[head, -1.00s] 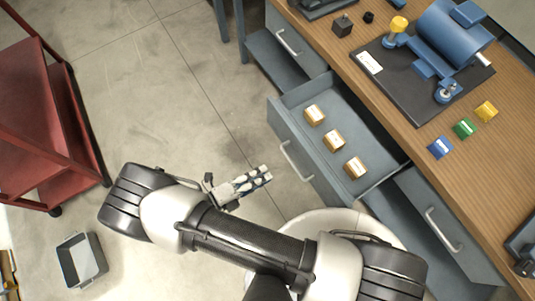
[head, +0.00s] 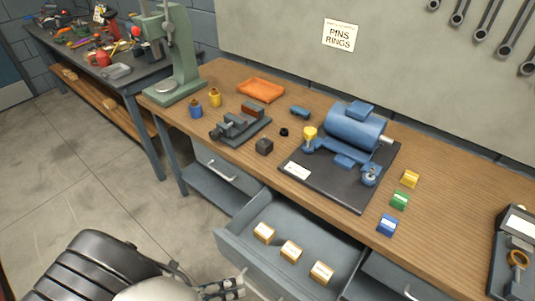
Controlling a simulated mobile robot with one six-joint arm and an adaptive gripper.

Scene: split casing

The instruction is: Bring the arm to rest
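My gripper (head: 225,289) shows at the bottom edge of the head view, partly cut off by the frame. It is over the floor, just left of the open drawer (head: 233,248). I cannot make out whether its fingers are apart or together. My arm fills the bottom left of the view.
Floor is clear at left.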

